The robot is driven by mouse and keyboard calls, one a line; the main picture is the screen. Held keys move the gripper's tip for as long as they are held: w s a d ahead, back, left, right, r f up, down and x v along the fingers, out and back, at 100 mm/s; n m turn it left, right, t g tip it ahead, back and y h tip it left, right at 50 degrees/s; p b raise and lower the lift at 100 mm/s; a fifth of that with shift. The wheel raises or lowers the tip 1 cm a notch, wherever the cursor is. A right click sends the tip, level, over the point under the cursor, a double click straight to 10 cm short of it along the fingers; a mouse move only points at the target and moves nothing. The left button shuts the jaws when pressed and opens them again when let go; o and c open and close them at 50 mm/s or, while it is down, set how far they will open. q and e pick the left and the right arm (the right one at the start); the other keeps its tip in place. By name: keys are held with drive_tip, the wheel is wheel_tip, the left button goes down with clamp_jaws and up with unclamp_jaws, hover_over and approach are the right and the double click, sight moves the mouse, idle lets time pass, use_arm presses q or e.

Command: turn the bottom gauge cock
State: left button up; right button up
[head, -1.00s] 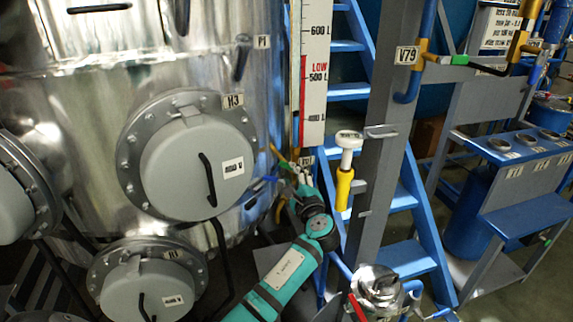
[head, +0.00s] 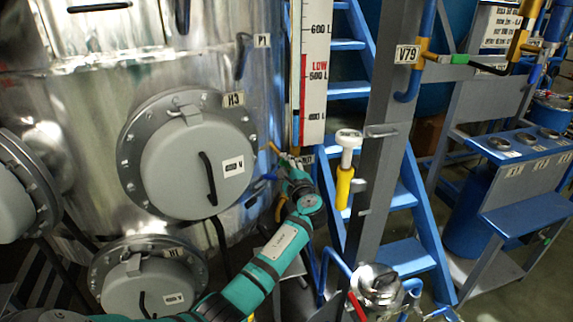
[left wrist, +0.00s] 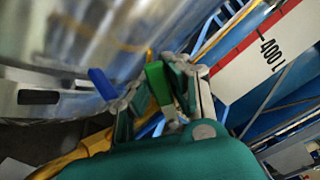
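The level gauge (head: 314,75) has a red and white scale beside the steel tank, and its lower end is at a small tag. My left gripper (head: 290,164) is at this lower end, among the small fittings there. In the left wrist view its two fingers (left wrist: 156,92) are spread, with a green lever handle (left wrist: 158,84) between or just beyond their tips. I cannot tell whether they touch it. A blue lever handle (left wrist: 102,84) is outside the fingers, to the left; it also shows in the head view (head: 263,178). The cock's body is largely hidden by the gripper.
The steel tank (head: 85,95) with its round hatch cover (head: 185,165) is left of the gripper.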

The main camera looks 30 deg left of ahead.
use_arm(q)
clamp_jaws()
drive_tip(key=shift+w+f, duration=0.1)
drive_tip(key=shift+f, duration=0.25)
